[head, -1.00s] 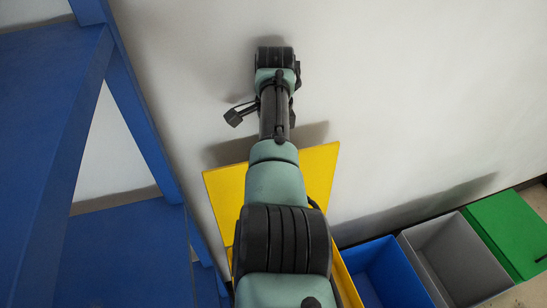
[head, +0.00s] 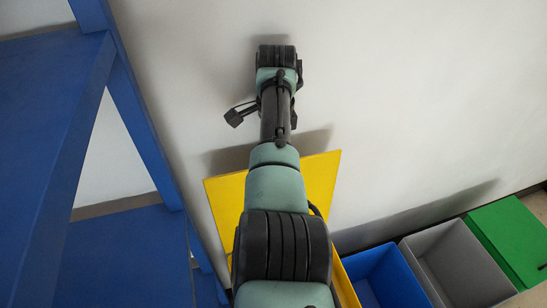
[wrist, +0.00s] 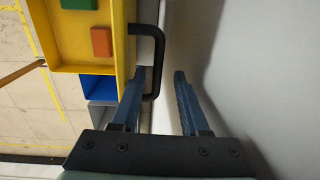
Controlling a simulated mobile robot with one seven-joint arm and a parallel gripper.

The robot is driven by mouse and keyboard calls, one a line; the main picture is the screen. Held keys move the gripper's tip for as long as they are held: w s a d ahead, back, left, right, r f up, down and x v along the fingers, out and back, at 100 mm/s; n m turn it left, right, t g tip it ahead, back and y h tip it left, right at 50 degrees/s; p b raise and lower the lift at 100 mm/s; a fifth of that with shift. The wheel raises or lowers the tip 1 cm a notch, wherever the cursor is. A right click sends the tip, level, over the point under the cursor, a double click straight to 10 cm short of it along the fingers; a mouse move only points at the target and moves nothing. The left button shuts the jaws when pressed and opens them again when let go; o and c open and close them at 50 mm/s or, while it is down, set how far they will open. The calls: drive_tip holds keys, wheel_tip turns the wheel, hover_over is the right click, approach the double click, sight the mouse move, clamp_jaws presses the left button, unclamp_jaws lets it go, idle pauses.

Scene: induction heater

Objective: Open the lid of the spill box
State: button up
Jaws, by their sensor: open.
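The yellow spill box has its lid (head: 317,180) raised near the wall in the head view, partly hidden behind my arm. In the wrist view the lid (wrist: 120,35) shows nearly edge-on, with a black handle (wrist: 157,60) on its wall-facing side. A yellow box interior (wrist: 68,30) is visible left of it. My gripper (wrist: 159,72) is open, with blue fingers on either side of the handle's long bar. The left finger appears inside the handle loop; the right finger is on the wall side, apart from the bar. In the head view my gripper is hidden by my arm.
A blue bin (head: 350,264), a grey bin (head: 407,251) and a green-lidded bin (head: 508,232) stand along the wall at right. A blue frame (head: 125,100) stands at left. The pale wall (wrist: 250,50) is close beside my right finger. Red (wrist: 101,41) and green (wrist: 78,4) blocks show in the yellow interior.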

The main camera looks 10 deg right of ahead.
wheel_tip(320, 180, up, 11)
drive_tip(key=b, duration=0.1)
drive_tip(key=shift+s+r, duration=0.2)
drive_tip(key=shift+s, duration=0.15)
